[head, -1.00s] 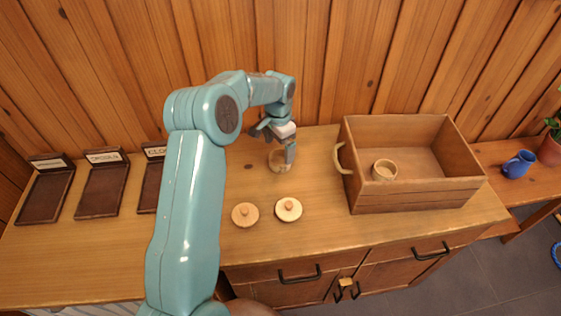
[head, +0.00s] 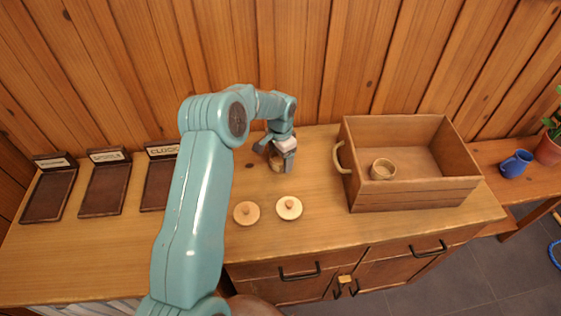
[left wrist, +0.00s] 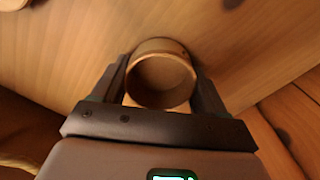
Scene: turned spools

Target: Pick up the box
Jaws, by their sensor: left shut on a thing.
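A small round open wooden box (head: 277,166) is at the back of the counter, left of the wooden crate, partly hidden by my left gripper (head: 276,154). In the left wrist view the box (left wrist: 160,80) sits between the two dark fingers of that gripper (left wrist: 162,92), which is shut on its sides. Its open mouth shows and it looks empty. I cannot tell whether it still touches the counter. My right gripper is not in view.
Two knobbed lids (head: 246,212) (head: 289,208) lie in front of the box. The crate (head: 410,195) with a rope handle stands right and holds another round wooden box (head: 383,169). Labelled dark trays (head: 104,188) lie left. A blue mug (head: 516,164) stands far right.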

